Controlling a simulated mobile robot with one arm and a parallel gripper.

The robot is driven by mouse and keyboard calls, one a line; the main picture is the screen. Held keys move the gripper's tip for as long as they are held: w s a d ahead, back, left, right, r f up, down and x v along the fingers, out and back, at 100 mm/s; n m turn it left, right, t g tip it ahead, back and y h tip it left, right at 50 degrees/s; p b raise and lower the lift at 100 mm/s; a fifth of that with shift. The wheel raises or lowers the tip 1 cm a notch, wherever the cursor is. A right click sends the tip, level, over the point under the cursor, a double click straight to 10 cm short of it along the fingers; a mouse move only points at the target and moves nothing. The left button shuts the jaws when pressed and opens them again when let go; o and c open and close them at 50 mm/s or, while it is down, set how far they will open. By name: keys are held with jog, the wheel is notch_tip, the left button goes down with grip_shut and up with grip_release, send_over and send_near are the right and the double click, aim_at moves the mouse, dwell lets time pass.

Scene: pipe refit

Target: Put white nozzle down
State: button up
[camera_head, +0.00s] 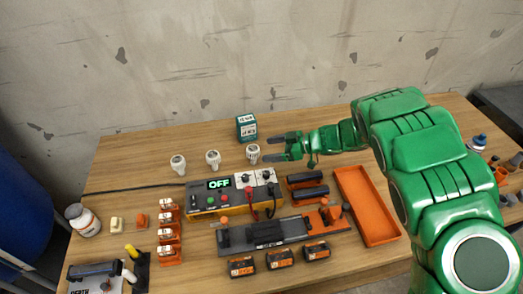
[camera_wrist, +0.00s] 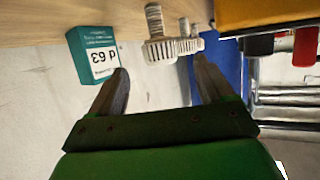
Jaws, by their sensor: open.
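Three white nozzles stand upright in a row at the back of the wooden table: a left one (camera_head: 178,165), a middle one (camera_head: 213,160) and a right one (camera_head: 253,154). My gripper (camera_head: 268,147) reaches in from the right, low over the table, with its open fingers pointing left at the right nozzle. In the wrist view a ribbed white nozzle (camera_wrist: 172,49) lies just ahead of my open fingertips (camera_wrist: 160,68), roughly between them. Two more white nozzles show partly behind it. I cannot tell whether a finger touches the nearest one.
A teal box (camera_head: 246,127) stands just behind the right nozzle; it also shows in the wrist view (camera_wrist: 93,55). A power unit (camera_head: 205,202) reading OFF sits in front of the nozzles. An orange tray (camera_head: 393,236) lies right. A black cable crosses the left table.

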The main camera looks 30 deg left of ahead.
jog(key=shift+v, duration=1.35)
